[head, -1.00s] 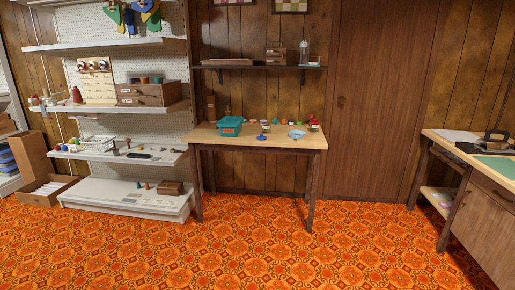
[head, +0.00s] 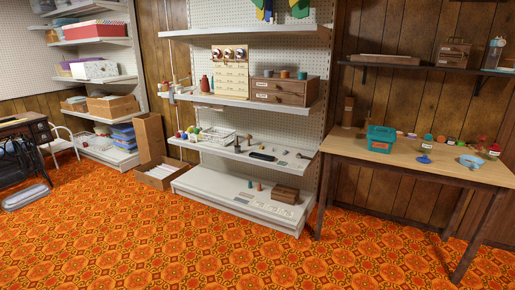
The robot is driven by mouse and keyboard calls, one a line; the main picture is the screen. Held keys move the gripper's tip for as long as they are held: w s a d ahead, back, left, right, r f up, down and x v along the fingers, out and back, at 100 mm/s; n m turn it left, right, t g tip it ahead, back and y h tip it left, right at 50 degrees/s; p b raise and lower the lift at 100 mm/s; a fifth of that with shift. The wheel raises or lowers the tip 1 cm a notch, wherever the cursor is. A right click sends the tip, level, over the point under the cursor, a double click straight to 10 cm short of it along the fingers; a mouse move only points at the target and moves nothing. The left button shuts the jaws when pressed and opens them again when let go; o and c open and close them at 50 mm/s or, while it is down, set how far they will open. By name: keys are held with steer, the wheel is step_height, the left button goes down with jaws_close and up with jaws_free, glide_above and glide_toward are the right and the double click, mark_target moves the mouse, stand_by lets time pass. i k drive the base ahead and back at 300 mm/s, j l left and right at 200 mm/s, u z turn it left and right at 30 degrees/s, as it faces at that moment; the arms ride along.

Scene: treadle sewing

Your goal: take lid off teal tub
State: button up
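The teal tub (head: 381,138) stands upright at the left end of the wooden table (head: 345,145), near its back left corner. A teal top surface, seemingly its lid, covers it, and a small orange-red label shows on its front. Whether the lid is fully seated is too small to tell. My gripper does not show in the head view.
A blue dish (head: 472,161) and several small colourful items share the table. White pegboard shelves (head: 238,145) stand left of it, with a wooden drawer box (head: 285,90). A cardboard box (head: 160,172) sits on the floor. The patterned floor (head: 200,245) in front is clear.

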mark_target(374, 132)
steer(key=i+u, duration=0.1)
steer(key=i, duration=1.8)
steer(key=i+j+z, duration=0.2)
steer(key=i+z, duration=0.2)
steer(key=i, duration=0.2)
steer(key=i+j+z, duration=0.45)
steer(key=i, duration=0.15)
steer(key=i+j+z, duration=0.4)
steer(key=i+j, duration=0.05)
steer(key=i, duration=0.1)
